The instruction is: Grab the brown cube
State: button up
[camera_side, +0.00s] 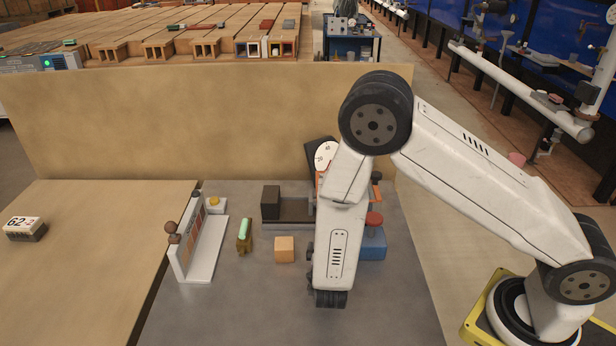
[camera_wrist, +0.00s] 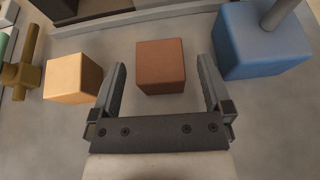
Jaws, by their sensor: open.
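The brown cube (camera_wrist: 161,66) sits on the grey work surface, in the upper middle of the wrist view. My gripper (camera_wrist: 161,62) is open and empty, with one finger to the left and one to the right of the cube in the picture. Gaps show between the cube and both fingers. How high the fingertips are above the surface is hard to tell. In the side view, my arm hides the brown cube and most of the gripper.
A light tan cube (camera_wrist: 72,78) is close outside the left finger; it also shows in the side view (camera_side: 285,250). A blue block (camera_wrist: 258,48) with a post stands close to the right finger. A brass fitting (camera_side: 244,240) and white stand (camera_side: 205,250) are farther left.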

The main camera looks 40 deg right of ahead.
jog(key=shift+x, duration=1.65)
grip_shut()
jog(key=shift+r, duration=0.1)
jog(key=shift+r, duration=4.95)
jog(key=shift+w, duration=0.1)
